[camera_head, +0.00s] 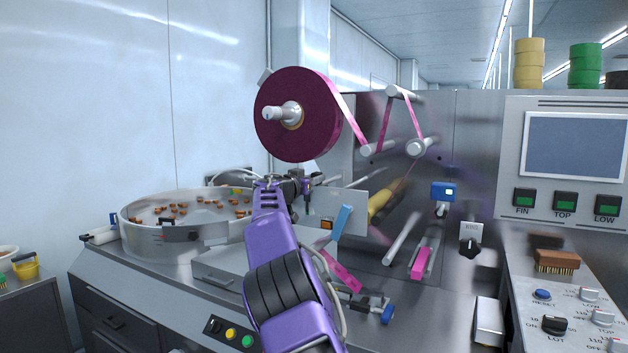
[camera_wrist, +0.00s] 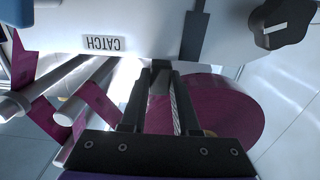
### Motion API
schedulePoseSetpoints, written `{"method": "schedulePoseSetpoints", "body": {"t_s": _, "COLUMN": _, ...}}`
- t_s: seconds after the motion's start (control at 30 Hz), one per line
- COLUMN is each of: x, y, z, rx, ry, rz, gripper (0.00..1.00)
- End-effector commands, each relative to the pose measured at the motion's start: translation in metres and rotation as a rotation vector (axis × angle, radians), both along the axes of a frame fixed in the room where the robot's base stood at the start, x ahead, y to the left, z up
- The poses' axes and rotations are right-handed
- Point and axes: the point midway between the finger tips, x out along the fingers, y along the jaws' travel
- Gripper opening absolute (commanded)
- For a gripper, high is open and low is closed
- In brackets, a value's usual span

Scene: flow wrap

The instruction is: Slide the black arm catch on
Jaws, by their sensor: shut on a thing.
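A small black piece, which looks like the black arm catch (camera_wrist: 160,66), sits between my fingertips at the edge of a pale metal plate. My gripper (camera_wrist: 160,74) is shut on it, and the fingers hide most of it. An upside-down CATCH label (camera_wrist: 98,43) is on the plate, left of the fingertips in the wrist view. A dark grey strip (camera_wrist: 195,35) runs up the plate to their right. In the head view my gripper (camera_head: 303,186) is below the maroon film reel, by the plate (camera_head: 350,213); the catch is too small to make out there.
The maroon reel (camera_head: 297,115) hangs above, with pink film running over rollers (camera_head: 416,147). A black knob (camera_wrist: 283,20) is close by on the right in the wrist view. A round feeder bowl (camera_head: 155,242) stands left. A control panel (camera_head: 570,160) is at right.

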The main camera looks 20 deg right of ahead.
Motion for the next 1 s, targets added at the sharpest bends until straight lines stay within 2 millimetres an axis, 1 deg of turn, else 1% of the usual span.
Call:
{"method": "schedulePoseSetpoints", "body": {"t_s": 0.33, "x": -0.001, "y": -0.001, "z": -0.001, "rx": -0.001, "ry": -0.002, "rz": 0.001, "gripper": 0.00}}
{"method": "schedulePoseSetpoints", "body": {"t_s": 0.57, "x": -0.015, "y": -0.016, "z": -0.005, "rx": 0.001, "ry": -0.004, "rz": -0.002, "gripper": 0.00}}
{"method": "schedulePoseSetpoints", "body": {"t_s": 0.7, "x": -0.023, "y": -0.023, "z": -0.003, "rx": 0.000, "ry": -0.003, "rz": -0.002, "gripper": 0.00}}
{"method": "schedulePoseSetpoints", "body": {"t_s": 0.83, "x": -0.028, "y": -0.027, "z": -0.001, "rx": -0.001, "ry": -0.002, "rz": -0.002, "gripper": 0.00}}
{"method": "schedulePoseSetpoints", "body": {"t_s": 1.0, "x": -0.029, "y": -0.029, "z": 0.000, "rx": -0.001, "ry": 0.001, "rz": -0.003, "gripper": 0.00}}
